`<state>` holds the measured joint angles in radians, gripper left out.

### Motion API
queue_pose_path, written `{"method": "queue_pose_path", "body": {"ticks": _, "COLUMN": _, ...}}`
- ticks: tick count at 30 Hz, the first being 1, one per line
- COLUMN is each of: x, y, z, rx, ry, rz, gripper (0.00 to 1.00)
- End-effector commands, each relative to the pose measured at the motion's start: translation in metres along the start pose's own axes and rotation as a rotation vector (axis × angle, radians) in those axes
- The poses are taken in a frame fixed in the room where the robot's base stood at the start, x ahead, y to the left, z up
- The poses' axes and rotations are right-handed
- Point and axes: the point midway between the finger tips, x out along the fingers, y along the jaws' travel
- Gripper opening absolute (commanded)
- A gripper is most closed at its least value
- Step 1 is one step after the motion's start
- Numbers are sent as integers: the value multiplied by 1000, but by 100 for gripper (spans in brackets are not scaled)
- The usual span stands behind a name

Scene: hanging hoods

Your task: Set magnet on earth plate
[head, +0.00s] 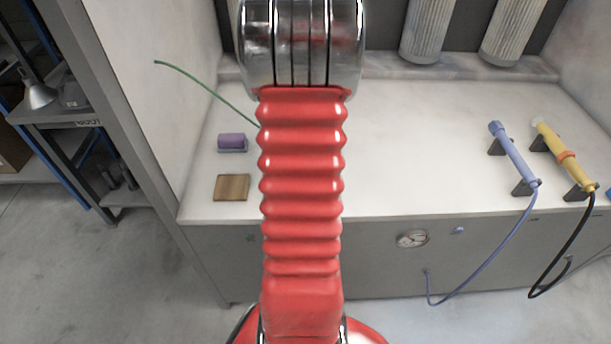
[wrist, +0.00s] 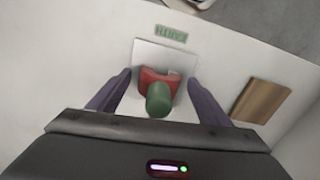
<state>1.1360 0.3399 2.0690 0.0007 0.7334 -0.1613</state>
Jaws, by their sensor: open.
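The red magnet (wrist: 172,82), with a rounded green part (wrist: 159,98) on its near side, is over the pale square plate (wrist: 150,55) in the wrist view. Whether it rests flat on the plate is hard to tell from above. A green label, apparently reading EARTH (wrist: 171,31), lies just beyond the plate. My gripper (wrist: 159,76) is open, its two dark fingers apart on either side of the magnet with visible gaps. In the head view my arm hides the gripper, magnet and plate; a green cable (head: 205,88) runs behind the arm.
A brown wooden block (head: 231,187) lies on the white bench (head: 400,150), also in the wrist view (wrist: 262,101). A purple block (head: 232,142) is behind it. Blue (head: 515,155) and yellow (head: 563,153) tools sit in holders at right. The bench between arm and tools is clear.

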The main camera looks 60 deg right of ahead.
Motion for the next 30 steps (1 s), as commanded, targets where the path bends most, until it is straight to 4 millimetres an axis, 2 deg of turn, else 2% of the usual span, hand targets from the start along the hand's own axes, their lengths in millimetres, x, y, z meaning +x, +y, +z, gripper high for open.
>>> {"method": "queue_pose_path", "body": {"ticks": 5, "x": -16, "y": 0, "z": -1, "rx": 0, "ry": 3, "rz": 1, "gripper": 72}}
{"method": "queue_pose_path", "body": {"ticks": 21, "x": -104, "y": 1, "z": -1, "rx": 1, "ry": 4, "rz": 1, "gripper": 72}}
{"method": "queue_pose_path", "body": {"ticks": 25, "x": -116, "y": 1, "z": 0, "rx": 1, "ry": 3, "rz": 0, "gripper": 72}}
{"method": "queue_pose_path", "body": {"ticks": 30, "x": -121, "y": 1, "z": 0, "rx": 1, "ry": 1, "rz": 0, "gripper": 72}}
